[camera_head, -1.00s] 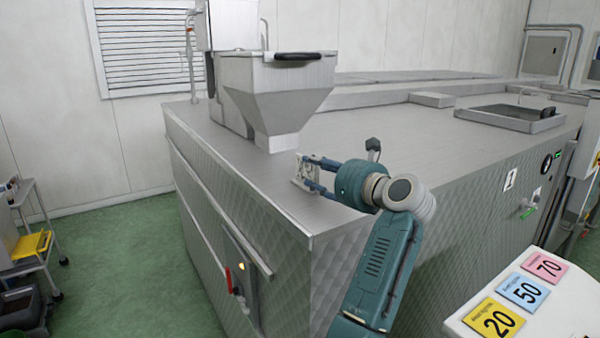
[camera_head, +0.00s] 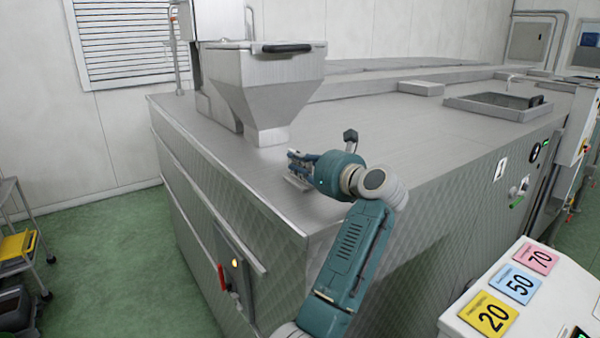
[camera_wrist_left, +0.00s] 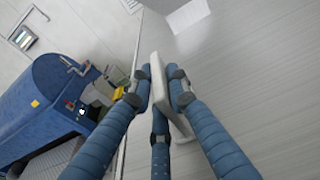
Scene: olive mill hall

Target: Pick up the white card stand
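The white card stand (camera_head: 296,184) is near the front left edge of the steel machine top, mostly covered by my left gripper (camera_head: 298,164) in the head view. In the left wrist view the stand (camera_wrist_left: 157,66) is a thin pale plate with a foot, seen nearly edge-on. There the blue fingers of my left gripper (camera_wrist_left: 159,80) are closed on the plate from both sides, with the third finger below. The printed face cannot be seen. I cannot tell whether the foot touches the surface. My right gripper is not in view.
The steel machine top (camera_head: 400,150) is clear to the right of the gripper. A steel hopper (camera_head: 262,85) stands just behind it. A sink-like recess (camera_head: 500,105) is at the back right. A white console with number cards (camera_head: 490,315) is at the front right.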

